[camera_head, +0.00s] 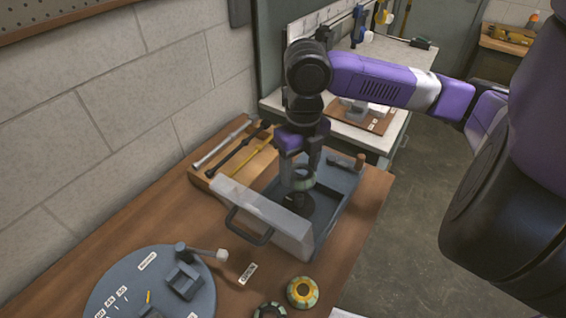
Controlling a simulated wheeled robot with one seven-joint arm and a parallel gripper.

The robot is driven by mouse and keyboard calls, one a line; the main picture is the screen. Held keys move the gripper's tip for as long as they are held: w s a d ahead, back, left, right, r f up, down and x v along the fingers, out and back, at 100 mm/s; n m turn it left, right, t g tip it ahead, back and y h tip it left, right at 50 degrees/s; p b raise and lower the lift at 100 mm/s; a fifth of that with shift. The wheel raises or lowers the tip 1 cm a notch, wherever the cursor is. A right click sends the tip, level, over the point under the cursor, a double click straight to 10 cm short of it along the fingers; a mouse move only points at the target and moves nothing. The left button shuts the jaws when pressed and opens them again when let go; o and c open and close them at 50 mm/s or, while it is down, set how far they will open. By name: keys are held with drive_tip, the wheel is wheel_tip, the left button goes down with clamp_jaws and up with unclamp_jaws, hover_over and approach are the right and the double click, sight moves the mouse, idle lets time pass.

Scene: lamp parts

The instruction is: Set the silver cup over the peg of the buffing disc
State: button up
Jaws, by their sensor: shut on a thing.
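My gripper (300,168) points down over the open grey box and is shut on a small pale piece, which I take to be the silver cup (299,184). The fingers hide much of it. Below it in the box is a dark round piece (322,206), probably the buffing disc. Its peg is hidden behind the cup and the box's front wall. I cannot tell whether the cup touches the disc.
The grey box (262,213) has a raised front wall with a dark handle. A wooden rack (215,160) of long tools stands behind left. The table's right side is clear.

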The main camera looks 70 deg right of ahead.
sight(298, 195)
drive_tip(key=shift+f+b, duration=3.7)
drive_tip(key=shift+f, duration=0.85)
drive_tip(key=shift+f+b, duration=0.3)
drive_tip(key=shift+b, duration=0.15)
drive_tip(key=o, duration=1.5)
drive_tip(key=shift+c, duration=0.2)
wheel_tip(298, 195, up, 8)
drive_tip(key=shift+f, duration=0.1)
drive_tip(key=shift+s, duration=0.15)
